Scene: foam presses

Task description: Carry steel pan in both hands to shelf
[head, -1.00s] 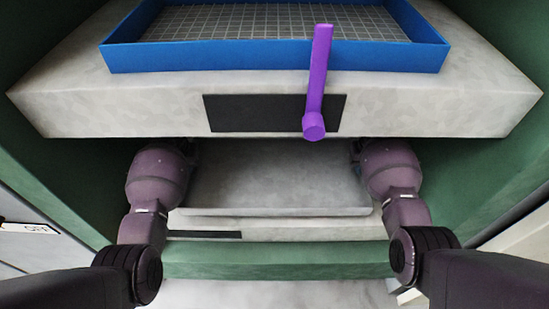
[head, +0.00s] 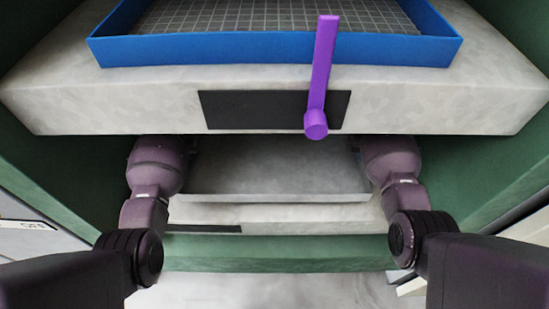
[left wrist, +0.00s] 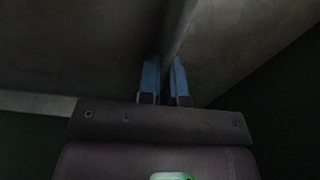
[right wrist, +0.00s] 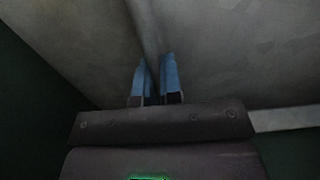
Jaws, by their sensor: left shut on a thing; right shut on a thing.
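The steel pan (head: 270,168) is a wide, shallow grey tray with a low front wall. In the head view it sits between my forearms, partly under a thick pale slab, which hides its far part. It looks level over a lower pale shelf surface (head: 300,216); I cannot tell if it touches it. My left gripper (left wrist: 163,78) is shut on a thin upright edge of the pan at the left side. My right gripper (right wrist: 155,78) is shut on the opposite edge. Both grippers are hidden under the slab in the head view.
The thick slab (head: 420,105) hangs low over both arms. It carries a blue-rimmed tray (head: 200,50) with a mesh floor, a dark panel (head: 250,110) and a purple lever (head: 320,75) in front. Green frame walls (head: 480,165) stand close on both sides.

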